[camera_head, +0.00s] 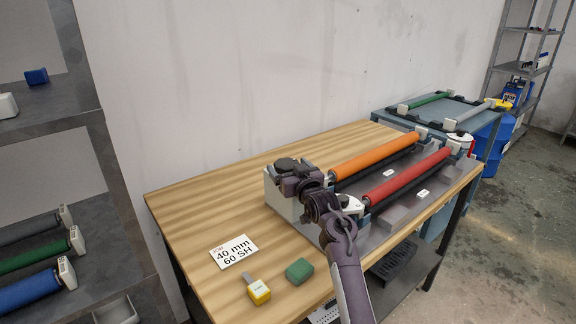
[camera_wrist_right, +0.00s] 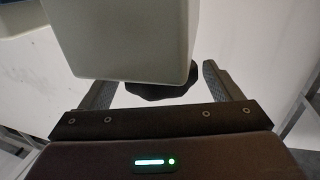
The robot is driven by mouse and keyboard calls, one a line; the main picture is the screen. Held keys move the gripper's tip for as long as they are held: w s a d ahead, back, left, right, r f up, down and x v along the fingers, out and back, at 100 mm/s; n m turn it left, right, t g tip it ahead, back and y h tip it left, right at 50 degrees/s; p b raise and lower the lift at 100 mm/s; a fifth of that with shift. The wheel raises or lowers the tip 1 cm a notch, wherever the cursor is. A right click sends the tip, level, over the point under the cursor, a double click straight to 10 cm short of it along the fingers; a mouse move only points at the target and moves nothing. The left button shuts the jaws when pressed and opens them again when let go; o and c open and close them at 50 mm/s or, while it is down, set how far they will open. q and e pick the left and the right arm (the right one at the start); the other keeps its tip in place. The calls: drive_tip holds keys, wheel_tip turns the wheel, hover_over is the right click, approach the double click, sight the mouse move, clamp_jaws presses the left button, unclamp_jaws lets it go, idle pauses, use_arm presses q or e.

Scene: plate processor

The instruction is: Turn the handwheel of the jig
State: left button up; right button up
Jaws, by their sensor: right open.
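The jig (camera_head: 397,200) stands on the wooden table and holds an orange roller (camera_head: 375,156) and a red roller (camera_head: 408,174). Its pale end housing (camera_head: 279,198) is at the left, with a dark round handwheel (camera_head: 286,163) at its top. My right gripper (camera_head: 296,178) is beside the handwheel and partly covers it. In the right wrist view the gripper is open, one finger on each side of the dark handwheel (camera_wrist_right: 160,92). The pale housing (camera_wrist_right: 125,40) hides part of the wheel there. Contact cannot be told. My left gripper is out of view.
A job card (camera_head: 233,251) reading 40 mm, 60 SH lies on the wooden table (camera_head: 195,215). A shelf (camera_head: 75,150) with rollers is at left. A blue-grey cart (camera_head: 440,108) stands behind right.

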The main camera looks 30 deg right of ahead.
drive_tip(key=shift+w+r, duration=0.1)
drive_tip(key=shift+w, duration=0.25)
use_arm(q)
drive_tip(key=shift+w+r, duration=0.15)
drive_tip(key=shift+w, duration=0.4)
use_arm(e)
drive_tip(key=shift+c, duration=0.5)
drive_tip(key=c, duration=0.9)
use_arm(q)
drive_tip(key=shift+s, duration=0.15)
use_arm(e)
drive_tip(key=shift+m+h, duration=0.3)
drive_tip(key=shift+h, duration=0.2)
